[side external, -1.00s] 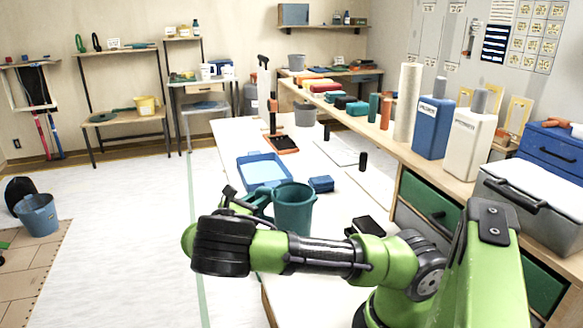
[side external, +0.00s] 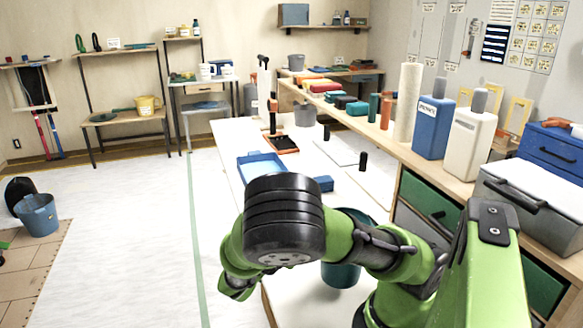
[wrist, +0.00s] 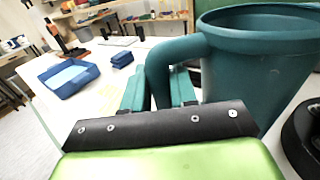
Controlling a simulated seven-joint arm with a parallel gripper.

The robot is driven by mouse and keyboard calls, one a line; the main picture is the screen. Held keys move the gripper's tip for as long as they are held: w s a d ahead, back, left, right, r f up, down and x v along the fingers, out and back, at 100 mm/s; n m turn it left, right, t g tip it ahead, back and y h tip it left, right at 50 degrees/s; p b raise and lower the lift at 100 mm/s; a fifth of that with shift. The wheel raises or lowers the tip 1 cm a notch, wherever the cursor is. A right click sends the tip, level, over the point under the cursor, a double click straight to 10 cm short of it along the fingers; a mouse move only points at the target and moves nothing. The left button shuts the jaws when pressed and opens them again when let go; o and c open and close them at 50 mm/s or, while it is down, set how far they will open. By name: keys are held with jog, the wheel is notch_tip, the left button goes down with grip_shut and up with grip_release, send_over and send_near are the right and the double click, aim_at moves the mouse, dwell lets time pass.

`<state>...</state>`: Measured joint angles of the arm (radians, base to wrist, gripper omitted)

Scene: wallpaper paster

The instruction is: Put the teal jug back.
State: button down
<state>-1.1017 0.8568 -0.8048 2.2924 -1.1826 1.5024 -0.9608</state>
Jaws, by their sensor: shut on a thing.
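The teal jug (wrist: 250,60) is large at the right of the wrist view, upright, with its handle toward my gripper. My gripper (wrist: 160,88) is shut on the jug's handle (wrist: 158,62), one finger on each side of it. In the side external view the jug (side external: 341,275) is mostly hidden behind my arm; part of its lower body shows over the white bench. My gripper's fingers are hidden there. I cannot tell whether the jug touches the bench.
A blue tray (side external: 262,168) and a small blue block (side external: 323,184) lie on the white bench (side external: 228,132). An orange-based stand (side external: 282,143) is farther back. A shelf on the right holds a blue container (side external: 433,128), a white container (side external: 470,135) and a pale roll (side external: 408,100).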

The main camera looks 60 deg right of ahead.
jog(key=w+d+f, duration=0.2)
jog(key=w, duration=0.3)
jog(key=w+d+f, duration=0.2)
jog(key=w, duration=0.3)
jog(key=shift+w+f, duration=0.25)
jog(key=shift+f, duration=0.15)
jog(key=c, duration=0.9)
grip_release()
